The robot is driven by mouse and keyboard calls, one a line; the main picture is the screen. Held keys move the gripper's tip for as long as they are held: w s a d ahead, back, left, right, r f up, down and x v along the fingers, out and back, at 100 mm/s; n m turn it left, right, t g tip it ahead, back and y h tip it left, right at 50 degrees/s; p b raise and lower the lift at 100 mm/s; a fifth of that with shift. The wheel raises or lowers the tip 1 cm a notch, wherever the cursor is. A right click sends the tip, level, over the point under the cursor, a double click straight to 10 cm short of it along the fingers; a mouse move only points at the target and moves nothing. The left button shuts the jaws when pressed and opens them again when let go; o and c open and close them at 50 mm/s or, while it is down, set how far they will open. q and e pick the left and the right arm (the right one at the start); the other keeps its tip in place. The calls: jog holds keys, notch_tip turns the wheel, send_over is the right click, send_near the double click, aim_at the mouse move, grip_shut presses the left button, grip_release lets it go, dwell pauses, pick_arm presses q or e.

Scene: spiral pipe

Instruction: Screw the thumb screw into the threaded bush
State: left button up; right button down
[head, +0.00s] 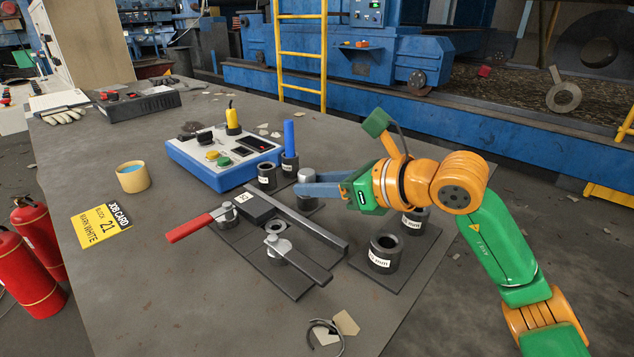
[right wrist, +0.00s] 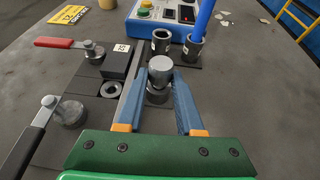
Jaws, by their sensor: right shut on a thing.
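My right gripper (head: 322,188) has its blue fingers closed around the thumb screw (head: 306,176), a grey round-headed piece. In the right wrist view the screw's head (right wrist: 160,68) shows between the two fingertips. A dark grey cylinder (right wrist: 157,97) is directly below the head; I cannot tell whether the screw is seated in it or just above it. A grey ring with a dark hole (right wrist: 111,90), which looks like the threaded bush, sits in the fixture to the left of the gripper. It shows only partly in the head view (head: 275,227). My left gripper is not in view.
A red-handled clamp (head: 200,223) and a black-handled clamp (head: 297,258) flank the fixture, with a labelled block (head: 257,207). Open labelled cylinders (head: 385,252) stand at right. A blue rod (head: 289,137) stands upright near the control box (head: 222,160).

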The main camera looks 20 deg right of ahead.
jog(key=shift+f+b, duration=0.3)
jog(key=shift+f, duration=0.1)
jog(key=shift+c, duration=2.3)
grip_release()
jog(key=b+v, duration=0.1)
jog(key=v, duration=0.6)
